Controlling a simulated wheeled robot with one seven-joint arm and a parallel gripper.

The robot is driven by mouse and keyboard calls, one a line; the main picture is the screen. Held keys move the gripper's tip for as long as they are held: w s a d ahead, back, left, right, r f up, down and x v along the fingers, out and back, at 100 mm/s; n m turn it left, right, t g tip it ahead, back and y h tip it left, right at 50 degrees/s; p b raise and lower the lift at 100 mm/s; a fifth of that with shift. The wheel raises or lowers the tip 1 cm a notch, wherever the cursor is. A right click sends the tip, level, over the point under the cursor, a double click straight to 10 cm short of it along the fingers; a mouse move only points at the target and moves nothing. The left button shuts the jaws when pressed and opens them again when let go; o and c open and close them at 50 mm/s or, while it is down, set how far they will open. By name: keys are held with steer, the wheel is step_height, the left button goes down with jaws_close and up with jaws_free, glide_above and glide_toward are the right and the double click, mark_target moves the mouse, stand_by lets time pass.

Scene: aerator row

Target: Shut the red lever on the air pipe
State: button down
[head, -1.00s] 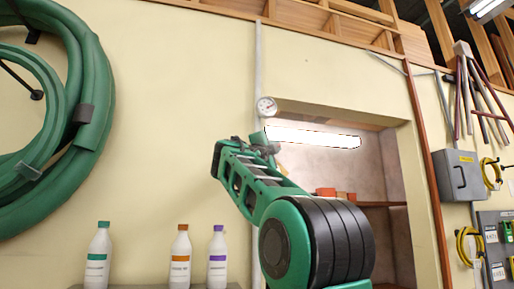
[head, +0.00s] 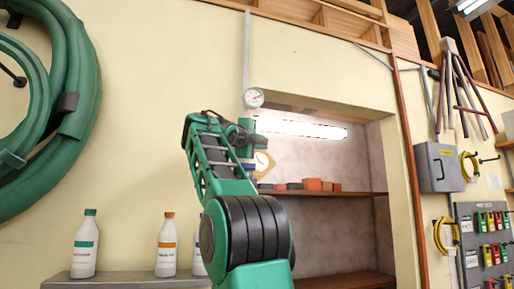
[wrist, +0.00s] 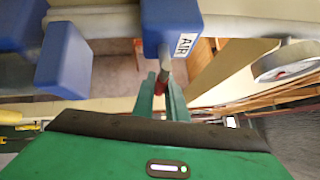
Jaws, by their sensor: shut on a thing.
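In the wrist view a blue valve body (wrist: 170,28) with a white "AIR" label sits at the top middle. The short red lever (wrist: 161,86) comes down from it on a grey stem. My gripper (wrist: 162,97) has its two green fingers on either side of the red lever and is shut on it. In the head view my gripper (head: 243,138) is at the end of my green arm, just below the pressure gauge (head: 253,98); the lever cannot be made out there.
More blue blocks (wrist: 64,62) are at the left of the wrist view, and a round gauge (wrist: 290,60) is at its right. In the head view white bottles (head: 86,246) stand on a ledge at lower left. A lit recess with a shelf (head: 330,193) opens behind my arm.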

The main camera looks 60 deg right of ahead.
steer(key=shift+s+d+f, duration=0.1)
steer(key=shift+f, duration=0.05)
steer(key=c, duration=1.8)
jaws_free()
steer(key=shift+o, duration=0.2)
steer(key=shift+a, duration=0.2)
steer(key=shift+a, duration=0.35)
steer(key=s+a+f, duration=0.1)
steer(key=a, duration=0.8)
steer(key=shift+a+f, duration=0.15)
steer(key=shift+a, duration=0.2)
steer(key=shift+s, duration=0.1)
